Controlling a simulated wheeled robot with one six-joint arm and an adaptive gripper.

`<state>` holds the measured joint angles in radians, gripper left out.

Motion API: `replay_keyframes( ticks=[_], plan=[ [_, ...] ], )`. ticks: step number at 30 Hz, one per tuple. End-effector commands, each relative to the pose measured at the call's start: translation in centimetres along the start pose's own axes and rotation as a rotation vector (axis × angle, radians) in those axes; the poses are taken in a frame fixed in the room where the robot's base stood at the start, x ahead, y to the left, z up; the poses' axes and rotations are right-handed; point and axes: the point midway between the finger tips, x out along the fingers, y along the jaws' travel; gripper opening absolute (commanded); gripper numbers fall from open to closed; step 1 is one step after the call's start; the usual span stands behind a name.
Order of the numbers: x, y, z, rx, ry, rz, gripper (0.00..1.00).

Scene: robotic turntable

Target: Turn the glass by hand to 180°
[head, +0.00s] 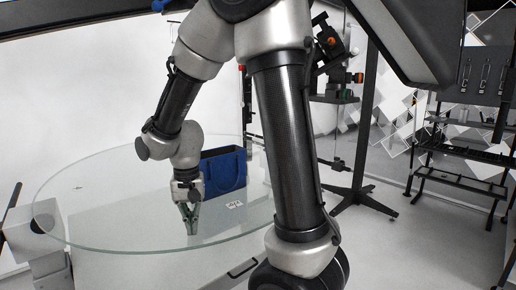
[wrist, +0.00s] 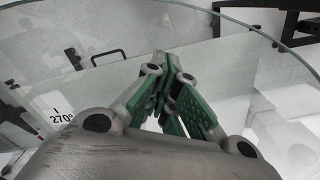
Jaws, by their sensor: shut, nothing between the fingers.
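The glass (head: 110,195) is a large, clear round disc lying flat in the head view. Its curved edge also crosses the top of the wrist view (wrist: 249,27). My gripper (head: 191,230) points down at the front part of the disc, with green finger pads. In the wrist view my gripper (wrist: 160,62) has its fingers shut together with nothing between them. The fingertips are at or just above the glass; I cannot tell whether they touch it. A black "270°" mark (wrist: 62,117) shows at the left of the wrist view. My arm hides the disc's right side.
A blue bag (head: 224,172) stands on the glass just behind my gripper. A small white label (head: 234,204) lies to the gripper's right. A grey device (head: 35,230) sits at the disc's left edge. A black stand (head: 362,190) and rack (head: 455,180) are at right. The disc's left part is clear.

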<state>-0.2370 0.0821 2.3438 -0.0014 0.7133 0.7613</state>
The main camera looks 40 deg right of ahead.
Motion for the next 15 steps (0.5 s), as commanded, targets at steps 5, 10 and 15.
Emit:
replay_keyframes(
  ticks=[5,10,15],
  plan=[
    [0.1,0.4,0.1,0.001,-0.004,0.002,0.0],
    [0.1,1.3,-0.1,0.003,-0.005,0.003,0.0],
    [0.1,2.2,-0.2,0.002,-0.005,0.003,0.0]
  ],
)
